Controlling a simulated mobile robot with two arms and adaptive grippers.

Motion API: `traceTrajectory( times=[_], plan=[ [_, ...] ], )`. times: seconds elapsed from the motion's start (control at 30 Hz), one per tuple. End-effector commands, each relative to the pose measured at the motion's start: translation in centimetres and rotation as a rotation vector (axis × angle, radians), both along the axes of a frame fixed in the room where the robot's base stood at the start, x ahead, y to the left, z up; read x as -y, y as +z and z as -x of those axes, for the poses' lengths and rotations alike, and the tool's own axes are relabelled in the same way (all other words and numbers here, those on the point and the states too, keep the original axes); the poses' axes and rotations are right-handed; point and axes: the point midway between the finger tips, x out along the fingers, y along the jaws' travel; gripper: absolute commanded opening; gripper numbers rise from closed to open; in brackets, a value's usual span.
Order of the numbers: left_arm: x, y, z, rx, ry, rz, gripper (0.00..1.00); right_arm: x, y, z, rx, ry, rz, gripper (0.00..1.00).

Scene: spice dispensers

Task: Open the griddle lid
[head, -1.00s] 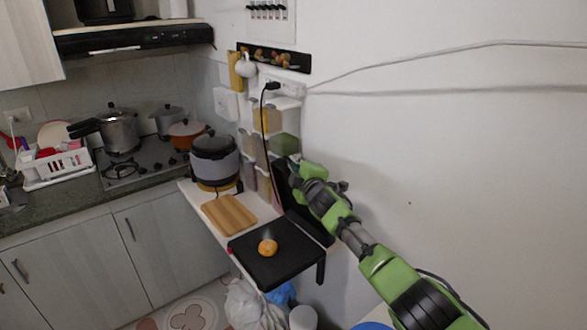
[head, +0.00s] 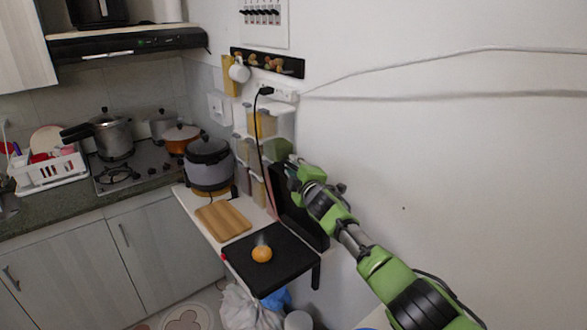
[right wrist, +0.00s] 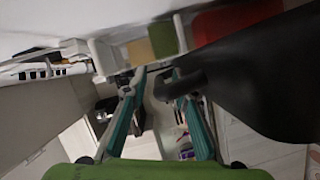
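The griddle has a flat black base plate (head: 275,272) on the narrow shelf, with a round orange fruit (head: 262,254) lying on it. Its black lid (head: 302,222) stands raised along the wall side of the base. My right gripper (head: 292,168) is at the top of the lid, partly hidden by its own arm. In the right wrist view the dark lid (right wrist: 265,75) fills the right side, and its handle (right wrist: 180,84) is by the right finger. The two fingers (right wrist: 155,76) are apart, with nothing clearly clamped between them. My left gripper is out of view.
A wooden board (head: 223,221) and a grey-and-black cooker (head: 209,165) stand left of the griddle. Clear spice dispensers (head: 268,122) hang on the wall behind, with a black cable (head: 258,140) in front.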

Motion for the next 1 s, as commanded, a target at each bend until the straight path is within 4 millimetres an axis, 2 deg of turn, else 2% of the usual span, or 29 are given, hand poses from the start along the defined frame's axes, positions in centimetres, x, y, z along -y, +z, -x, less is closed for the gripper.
traceTrajectory(
  times=[0.37,0.67,1.0],
  plan=[
    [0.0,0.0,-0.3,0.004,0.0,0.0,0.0,0.6,0.2,1.2,0.003,-0.004,-0.001,0.26],
    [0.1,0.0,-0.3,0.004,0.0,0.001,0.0,1.1,0.4,4.0,0.001,0.001,0.0,0.26],
    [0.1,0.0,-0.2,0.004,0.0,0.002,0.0,2.1,0.9,8.1,0.001,0.001,0.001,0.26]
  ],
)
